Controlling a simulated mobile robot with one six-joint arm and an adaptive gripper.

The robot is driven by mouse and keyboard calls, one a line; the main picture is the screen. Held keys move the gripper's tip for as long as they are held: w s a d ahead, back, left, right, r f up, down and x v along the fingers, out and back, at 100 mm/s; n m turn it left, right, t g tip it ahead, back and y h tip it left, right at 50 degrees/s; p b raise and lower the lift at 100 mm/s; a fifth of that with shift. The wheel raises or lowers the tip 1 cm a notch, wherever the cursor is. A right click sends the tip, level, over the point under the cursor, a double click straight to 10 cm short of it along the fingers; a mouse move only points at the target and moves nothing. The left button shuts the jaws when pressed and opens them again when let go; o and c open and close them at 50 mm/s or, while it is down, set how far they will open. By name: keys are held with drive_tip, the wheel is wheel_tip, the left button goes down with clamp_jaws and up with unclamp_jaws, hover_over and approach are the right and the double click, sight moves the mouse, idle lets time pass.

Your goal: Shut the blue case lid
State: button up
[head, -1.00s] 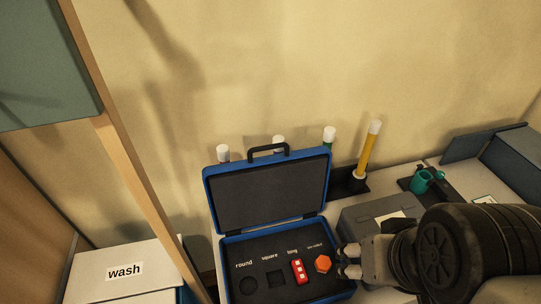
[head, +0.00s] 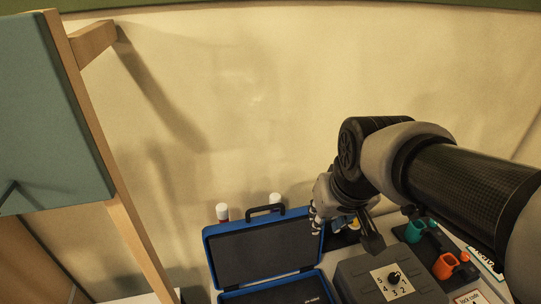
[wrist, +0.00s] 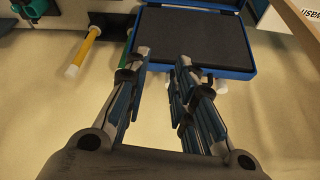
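The blue case's lid (head: 263,250) stands open in the head view, leaning back, with a dark inner panel and a black handle (head: 265,209) on its top edge. Only a strip of the case's dark tray (head: 275,293) shows at the bottom edge; the rest is out of frame. My gripper (head: 315,215) is by the lid's upper right corner. In the wrist view my gripper (wrist: 163,55) has its fingers apart with nothing between them, and the lid (wrist: 195,40) lies beyond the tips. I cannot tell whether a finger touches the lid.
White-capped tubes (head: 222,212) stand behind the lid. A wooden post (head: 125,235) rises at left. The wall above is clear.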

drive_tip(key=shift+n, duration=0.4)
drive_tip(key=w+a+p, duration=0.1)
drive_tip(key=w, duration=0.1)
drive_tip(key=w+a+r+p, duration=0.1)
drive_tip(key=w+a, duration=0.1)
drive_tip(key=w, duration=0.1)
drive_tip(key=w+a+p, duration=0.1)
drive_tip(key=w, duration=0.2)
drive_tip(key=shift+w+a+r, duration=0.15)
drive_tip(key=shift+w+r, duration=0.1)
drive_tip(key=shift+c, duration=1.3)
drive_tip(key=shift+n+y, duration=0.4)
drive_tip(key=shift+n, duration=0.2)
drive_tip(key=w+a+f+p, duration=0.1)
drive_tip(key=w+a, duration=0.1)
drive_tip(key=w, duration=0.1)
drive_tip(key=w+a+f+p, duration=0.1)
drive_tip(key=w+a, duration=0.1)
drive_tip(key=w, duration=0.1)
drive_tip(key=w+a+p, duration=0.2)
drive_tip(key=w, duration=0.1)
drive_tip(key=shift+w+a+f, duration=0.25)
drive_tip(key=shift+f, duration=0.15)
clamp_jaws()
wheel_tip(320, 180, down, 10)
drive_tip(key=shift+w+a, duration=0.25)
drive_tip(key=shift+w, duration=0.05)
drive_tip(key=shift+s, duration=0.1)
